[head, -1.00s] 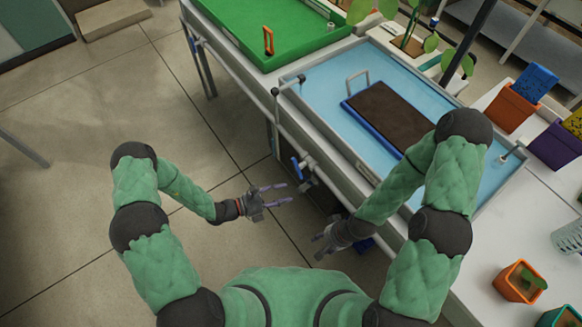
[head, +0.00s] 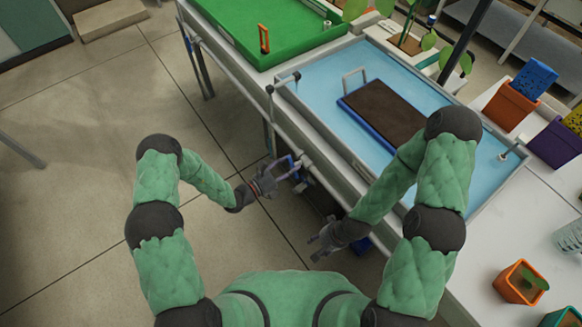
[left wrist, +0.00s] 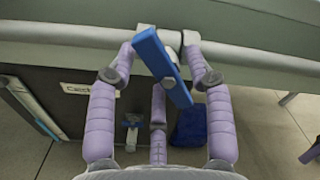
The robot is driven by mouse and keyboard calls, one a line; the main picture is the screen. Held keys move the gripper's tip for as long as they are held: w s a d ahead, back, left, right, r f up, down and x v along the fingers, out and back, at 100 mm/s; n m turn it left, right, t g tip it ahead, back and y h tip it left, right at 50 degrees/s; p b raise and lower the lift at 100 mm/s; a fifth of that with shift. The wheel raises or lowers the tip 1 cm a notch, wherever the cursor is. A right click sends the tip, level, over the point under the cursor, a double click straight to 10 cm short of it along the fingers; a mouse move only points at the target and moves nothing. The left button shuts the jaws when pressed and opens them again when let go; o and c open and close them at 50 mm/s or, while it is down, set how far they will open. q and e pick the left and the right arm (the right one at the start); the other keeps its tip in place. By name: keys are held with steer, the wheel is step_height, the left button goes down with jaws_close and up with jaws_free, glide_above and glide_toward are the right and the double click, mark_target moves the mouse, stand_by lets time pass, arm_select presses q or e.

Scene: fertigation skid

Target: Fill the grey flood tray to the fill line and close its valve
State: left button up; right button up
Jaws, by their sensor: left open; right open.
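The grey flood tray (head: 330,128) sits on the bench at centre right, with light blue water across its floor; I cannot make out a fill line. A blue valve lever (left wrist: 162,68) hangs at the pipe below the tray's front edge, tilted in the left wrist view. My left gripper (head: 292,168) is at this lever, its lilac fingers (left wrist: 160,52) open on either side; I cannot tell whether they touch it. My right gripper (head: 318,244) is open and empty, low beside the bench front.
A green tray (head: 285,42) with an orange handle (head: 264,39) stands farther back. A blue-edged brown panel (head: 385,115) lies in the flood tray.

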arm_select(q)
steer(key=shift+w+d, duration=0.2)
steer(key=shift+d, duration=0.1)
jaws_close()
steer(key=shift+m, duration=0.4)
steer(key=m+p, duration=0.1)
steer(key=m, duration=0.1)
steer(key=shift+r+m, duration=0.15)
steer(key=shift+m, duration=0.15)
steer(key=shift+r+m+p, duration=0.1)
steer(key=shift+m+p, duration=0.5)
steer(key=shift+m, duration=1.2)
jaws_free()
